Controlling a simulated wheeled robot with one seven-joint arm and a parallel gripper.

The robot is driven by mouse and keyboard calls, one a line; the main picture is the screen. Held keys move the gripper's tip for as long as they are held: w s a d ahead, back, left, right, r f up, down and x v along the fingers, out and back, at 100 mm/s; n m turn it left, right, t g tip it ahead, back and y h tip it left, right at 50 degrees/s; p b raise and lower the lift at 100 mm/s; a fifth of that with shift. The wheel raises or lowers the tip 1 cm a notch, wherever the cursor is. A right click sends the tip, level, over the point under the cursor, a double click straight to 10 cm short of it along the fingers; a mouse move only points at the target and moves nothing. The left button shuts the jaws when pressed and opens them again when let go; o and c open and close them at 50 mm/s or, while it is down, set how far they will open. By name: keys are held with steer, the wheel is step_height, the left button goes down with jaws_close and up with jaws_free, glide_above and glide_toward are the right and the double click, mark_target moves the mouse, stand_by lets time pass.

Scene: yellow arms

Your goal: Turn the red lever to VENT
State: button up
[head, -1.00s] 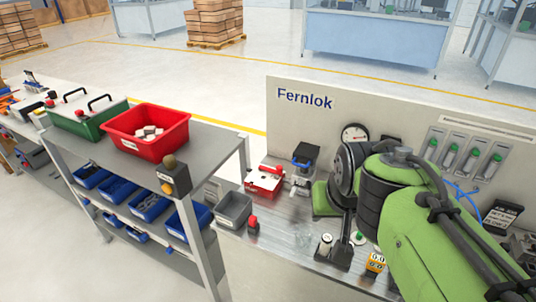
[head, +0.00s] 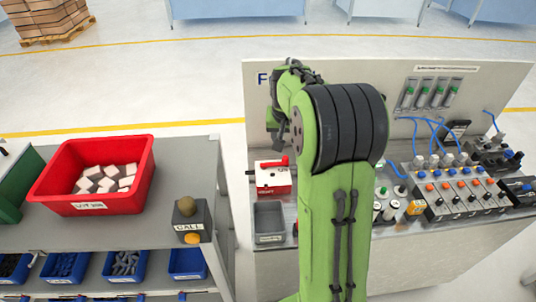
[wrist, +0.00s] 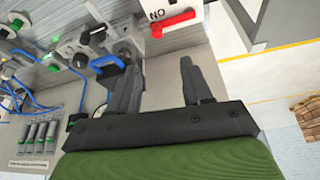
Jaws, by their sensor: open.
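The red lever (head: 273,163) sits on top of a red-and-white box (head: 272,185) at the left end of the workbench. In the wrist view the red lever (wrist: 174,24) lies sideways across a white face (wrist: 188,6). In the head view my green arm covers the middle of the bench, and my fingers cannot be made out there.
A blue handle (wrist: 108,62) on a fixture is close to one finger in the wrist view. A grey bin (head: 269,222) stands before the lever box. Valves with blue hoses (head: 450,185) fill the right. A red tub (head: 95,175) stands on the left cart.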

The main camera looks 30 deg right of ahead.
mark_target(285, 158)
steer(key=b+x, duration=0.1)
steer(key=x, duration=1.5)
steer(key=shift+s+d, duration=0.1)
steer(key=shift+d, duration=0.05)
jaws_close()
